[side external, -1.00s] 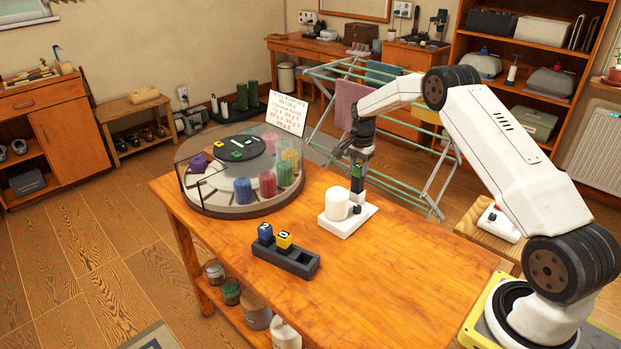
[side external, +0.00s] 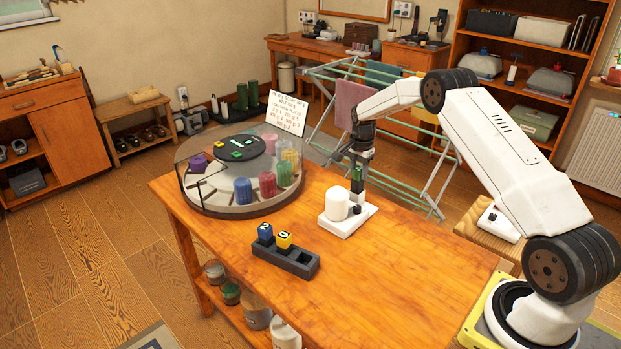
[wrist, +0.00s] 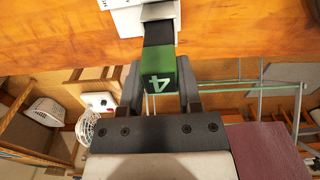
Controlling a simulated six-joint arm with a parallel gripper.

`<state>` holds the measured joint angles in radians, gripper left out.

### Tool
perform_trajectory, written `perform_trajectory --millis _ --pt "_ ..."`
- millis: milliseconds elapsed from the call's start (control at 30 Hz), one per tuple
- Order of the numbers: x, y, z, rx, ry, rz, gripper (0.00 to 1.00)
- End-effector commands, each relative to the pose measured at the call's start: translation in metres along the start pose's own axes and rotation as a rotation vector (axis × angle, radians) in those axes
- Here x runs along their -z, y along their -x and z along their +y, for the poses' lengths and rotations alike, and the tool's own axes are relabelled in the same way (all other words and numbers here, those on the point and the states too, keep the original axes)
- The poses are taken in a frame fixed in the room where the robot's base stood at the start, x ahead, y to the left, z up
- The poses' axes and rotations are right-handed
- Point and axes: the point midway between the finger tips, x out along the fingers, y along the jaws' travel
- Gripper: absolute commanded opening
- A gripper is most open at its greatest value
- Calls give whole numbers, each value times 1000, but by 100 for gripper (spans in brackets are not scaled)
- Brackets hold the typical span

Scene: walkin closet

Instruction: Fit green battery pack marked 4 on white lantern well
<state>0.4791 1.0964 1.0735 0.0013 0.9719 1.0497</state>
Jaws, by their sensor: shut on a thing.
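The green battery pack (wrist: 161,80) shows a white 4 in the wrist view, with a dark section at its far end. My gripper (side external: 358,166) is shut on its green part and holds it upright above the table. The white lantern (side external: 337,204) stands on a white base (side external: 346,225) with a small dark knob on its right. The pack's dark end is over or at the back of the base, which also shows in the wrist view (wrist: 132,18). The well is hidden, and I cannot tell whether the pack touches it.
A dark holder (side external: 299,265) carries a blue block marked 2 (side external: 265,233) and a yellow block marked 0 (side external: 284,239). A round clear-walled carousel (side external: 240,211) with coloured pieces stands left. A printed card (side external: 287,113) is behind it. The table's front right is clear.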

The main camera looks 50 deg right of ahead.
Motion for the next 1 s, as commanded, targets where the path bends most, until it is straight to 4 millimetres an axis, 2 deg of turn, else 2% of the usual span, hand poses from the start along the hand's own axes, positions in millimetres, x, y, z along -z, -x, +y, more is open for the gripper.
perform_trajectory --millis 1000 --pt "0 -18 0 0 0 0 0"
